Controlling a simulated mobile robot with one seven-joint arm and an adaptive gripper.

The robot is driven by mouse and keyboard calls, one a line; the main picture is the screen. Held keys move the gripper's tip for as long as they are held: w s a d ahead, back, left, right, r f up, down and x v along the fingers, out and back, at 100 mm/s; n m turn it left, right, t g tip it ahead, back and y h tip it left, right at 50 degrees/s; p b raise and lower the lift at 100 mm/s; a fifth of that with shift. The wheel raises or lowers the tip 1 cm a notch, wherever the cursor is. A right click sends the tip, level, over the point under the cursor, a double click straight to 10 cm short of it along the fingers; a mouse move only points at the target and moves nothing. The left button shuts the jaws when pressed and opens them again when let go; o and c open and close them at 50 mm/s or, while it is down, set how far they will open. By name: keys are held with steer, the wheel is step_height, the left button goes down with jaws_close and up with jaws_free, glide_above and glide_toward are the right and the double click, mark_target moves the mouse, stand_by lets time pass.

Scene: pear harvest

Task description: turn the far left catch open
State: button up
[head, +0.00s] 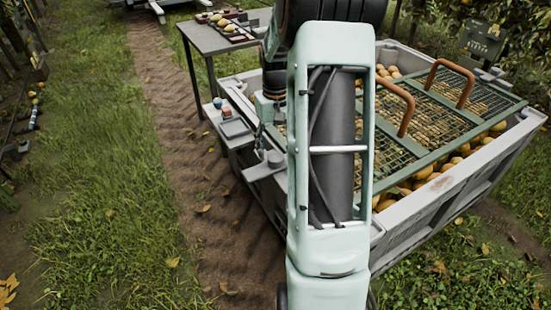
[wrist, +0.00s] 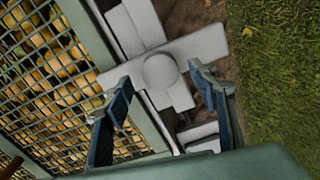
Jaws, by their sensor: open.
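In the wrist view, a pale grey catch (wrist: 160,71) has a round hub and a bar lying slantwise. Its left end reaches over the green lid frame (wrist: 88,32), and its right end sticks out past the crate rim toward the ground. My gripper (wrist: 160,77) is open, with one blue-grey finger on each side of the hub. The left fingertip overlaps the bar's left end in the picture; I cannot tell whether it touches. In the head view my arm hides much of this spot.
The grey crate (head: 450,184) is full of yellow pears under a green mesh lid (head: 455,108) with two brown handles (head: 395,104). A grey table (head: 217,42) with a few pears stands behind on the left. A dirt track and grass lie open to the left.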

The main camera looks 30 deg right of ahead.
mark_target(275, 156)
steer(key=shift+f+b, duration=0.3)
steer(key=shift+f, duration=1.3)
jaws_close()
